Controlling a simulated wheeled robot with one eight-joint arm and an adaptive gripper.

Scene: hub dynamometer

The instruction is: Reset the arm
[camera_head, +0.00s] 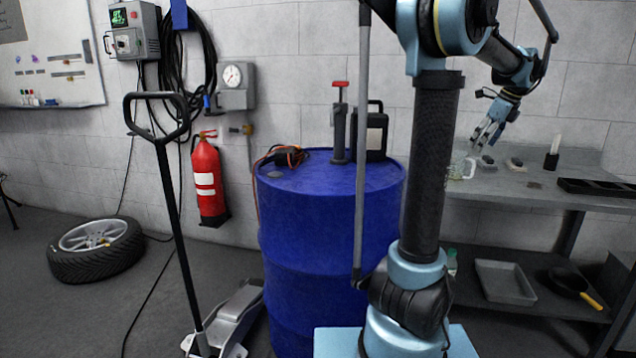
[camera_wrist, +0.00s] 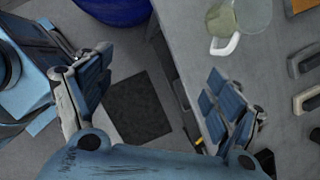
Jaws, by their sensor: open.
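My gripper (camera_head: 489,130) is open and empty in the head view, held above the left part of the grey workbench (camera_head: 500,183). In the wrist view my gripper (camera_wrist: 158,105) shows its two padded fingers spread wide, with floor and the bench edge between and below them. My arm reaches from its column up and over to the right, with the gripper hanging down. A glass mug (camera_wrist: 232,18) with a pale handle stands on the bench near the right finger.
A blue drum (camera_head: 320,230) stands left of my column, with tools on top. The bench carries small blocks (camera_head: 514,163), a brush holder (camera_head: 552,153) and a black tray (camera_head: 600,188). A grey tray (camera_head: 504,283) and a pan (camera_head: 567,280) lie on the lower shelf.

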